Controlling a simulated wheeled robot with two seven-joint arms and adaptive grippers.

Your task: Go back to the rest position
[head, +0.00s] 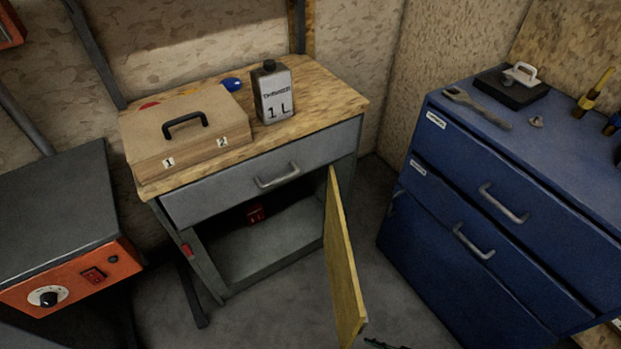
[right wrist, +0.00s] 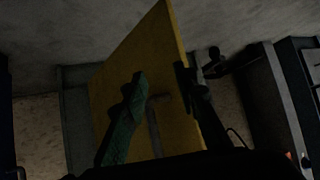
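The grey workbench cabinet (head: 205,270) stands at the middle of the head view with its yellow door (head: 343,265) swung wide open. Only a green tip of my right gripper (head: 385,344) shows at the bottom edge of the head view, close to the door's lower end. In the right wrist view, my right gripper (right wrist: 160,72) has its two fingers apart, with the yellow door (right wrist: 140,50) behind them. A grey bar, perhaps the door's handle (right wrist: 155,130), shows between the fingers; I cannot tell whether they touch the door. My left gripper is not in view.
A case (head: 185,135) and a 1 L thinner can (head: 272,92) stand on the wooden top. A blue drawer cabinet (head: 470,220) is at the right, an orange-fronted machine (head: 70,275) at the left. A small red object (head: 255,213) sits inside the cabinet.

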